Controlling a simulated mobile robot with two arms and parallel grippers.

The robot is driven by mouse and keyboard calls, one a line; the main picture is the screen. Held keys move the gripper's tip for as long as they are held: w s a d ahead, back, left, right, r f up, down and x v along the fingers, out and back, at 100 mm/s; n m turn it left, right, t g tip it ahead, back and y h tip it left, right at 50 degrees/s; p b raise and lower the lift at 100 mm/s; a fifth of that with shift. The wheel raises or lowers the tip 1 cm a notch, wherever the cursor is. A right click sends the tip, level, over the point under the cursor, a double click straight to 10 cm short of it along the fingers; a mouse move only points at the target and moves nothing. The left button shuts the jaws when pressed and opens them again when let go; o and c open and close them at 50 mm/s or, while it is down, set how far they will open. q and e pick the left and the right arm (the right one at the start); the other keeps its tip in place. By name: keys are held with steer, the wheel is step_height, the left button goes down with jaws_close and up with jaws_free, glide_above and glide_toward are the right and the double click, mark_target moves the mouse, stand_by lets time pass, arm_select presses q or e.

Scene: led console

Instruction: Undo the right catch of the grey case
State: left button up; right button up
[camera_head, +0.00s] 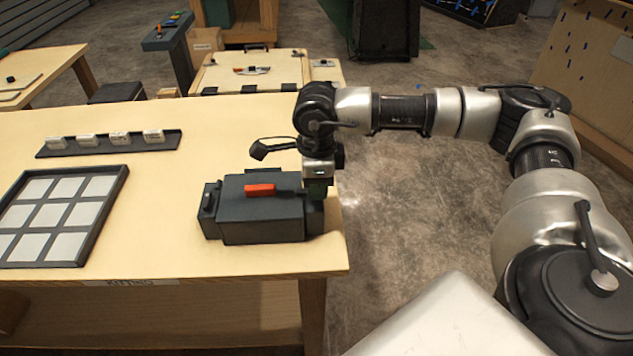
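The grey case (265,220) stands on the wooden table near its front right corner, with a red piece (260,190) on its top. A catch (208,203) shows at its left end. My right gripper (317,190) points down at the case's right end, right beside or touching it. The right catch is hidden behind the gripper. The fingers look dark and blend with the case, so I cannot tell whether they are open or shut. My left gripper is not in view.
A dark tray (122,190) with light square tiles lies on the left of the table (190,255). A dark rack (75,151) with several white pieces stands behind it. The table's right edge is close to the case.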

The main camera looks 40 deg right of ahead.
steer(key=shift+f, duration=0.15)
jaws_close()
steer(key=m+b, duration=0.2)
steer(key=m, duration=0.2)
steer(key=shift+s+a+f+b, duration=0.1)
steer(key=shift+b, duration=0.3)
steer(key=m+b, duration=0.2)
steer(key=m, duration=0.2)
steer(key=shift+a, duration=0.15)
steer(key=m+b, duration=0.1)
steer(key=m, duration=0.4)
steer(key=shift+a, duration=0.1)
steer(key=m, duration=0.4)
steer(key=shift+a+r+m, duration=0.15)
steer(key=shift+r+m, duration=0.1)
steer(key=shift+m, duration=0.15)
